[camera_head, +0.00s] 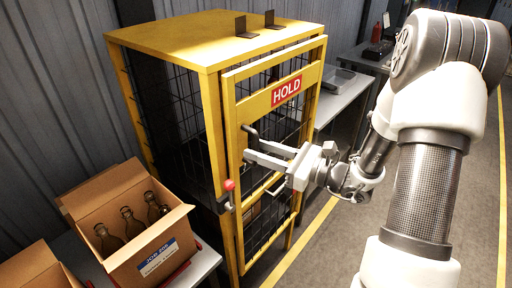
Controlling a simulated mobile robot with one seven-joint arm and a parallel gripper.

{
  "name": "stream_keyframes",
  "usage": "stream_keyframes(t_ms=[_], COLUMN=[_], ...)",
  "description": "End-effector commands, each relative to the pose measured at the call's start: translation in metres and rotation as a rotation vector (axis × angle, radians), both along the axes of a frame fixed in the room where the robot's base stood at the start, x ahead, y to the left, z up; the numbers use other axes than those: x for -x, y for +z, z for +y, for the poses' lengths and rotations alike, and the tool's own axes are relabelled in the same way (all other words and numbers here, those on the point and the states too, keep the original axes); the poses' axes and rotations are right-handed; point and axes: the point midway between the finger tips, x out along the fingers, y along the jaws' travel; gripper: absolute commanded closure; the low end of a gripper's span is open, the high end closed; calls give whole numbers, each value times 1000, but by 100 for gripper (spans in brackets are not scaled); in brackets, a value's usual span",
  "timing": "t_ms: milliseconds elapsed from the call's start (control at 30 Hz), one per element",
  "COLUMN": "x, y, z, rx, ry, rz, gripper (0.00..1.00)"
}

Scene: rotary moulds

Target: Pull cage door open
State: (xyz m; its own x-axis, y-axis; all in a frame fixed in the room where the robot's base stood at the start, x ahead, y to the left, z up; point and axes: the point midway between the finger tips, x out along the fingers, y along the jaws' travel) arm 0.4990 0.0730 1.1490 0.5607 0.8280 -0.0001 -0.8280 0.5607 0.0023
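The yellow cage (165,38) stands in the middle of the view, with dark mesh sides. Its yellow-framed door (232,118) carries a red HOLD sign (286,91) and faces right and toward me. The door lies close against the frame; I cannot tell whether it is slightly ajar. A red knob (229,185) sits on a latch at the door's left edge. A silver bar handle (276,188) shows partly behind my gripper.
An open cardboard box (150,250) of brown bottles stands on a low table at the lower left, beside the cage. A grey bench (340,98) runs behind the cage on the right. Grey floor with a yellow line (305,240) is free in front of the door.

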Motion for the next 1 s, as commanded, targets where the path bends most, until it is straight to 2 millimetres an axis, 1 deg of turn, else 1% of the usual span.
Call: stream_keyframes(t_ms=[33, 133, 433, 467, 600, 633, 1000], x=[-3, -6, -7, -7, -7, -7, -6], y=[0, 0, 0, 0, 0, 0, 0], z=[5, 9, 11, 11, 11, 11, 9], rx=[1, 1, 0, 0, 0, 0, 1], ry=[1, 1, -1, -1, 0, 0, 7], rz=[1, 1, 0, 0, 0, 0, 1], gripper=[69, 69, 69, 72, 96, 100, 100])
